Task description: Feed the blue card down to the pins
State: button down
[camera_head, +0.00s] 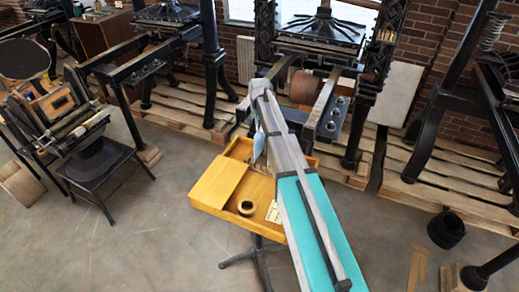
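A small pale blue piece (259,143), which looks like the blue card, shows just left of my arm, above the far part of a yellow wooden tray (213,209). My arm crosses the tray and hides much of its right side. My gripper's fingers are hidden or too small to make out, so I cannot tell whether they hold the blue piece. I cannot make out any pins.
The tray on its stand holds a dark-centred roll (246,207) and a small pale printed card (274,212). A hand press (318,32) stands behind my arm, with others left and right. A black ring (446,230) lies on the right floor. The front left floor is clear.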

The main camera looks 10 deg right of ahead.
jog(key=shift+r+p, duration=2.15)
jog(key=shift+r, duration=0.3)
jog(key=shift+s+f, duration=0.1)
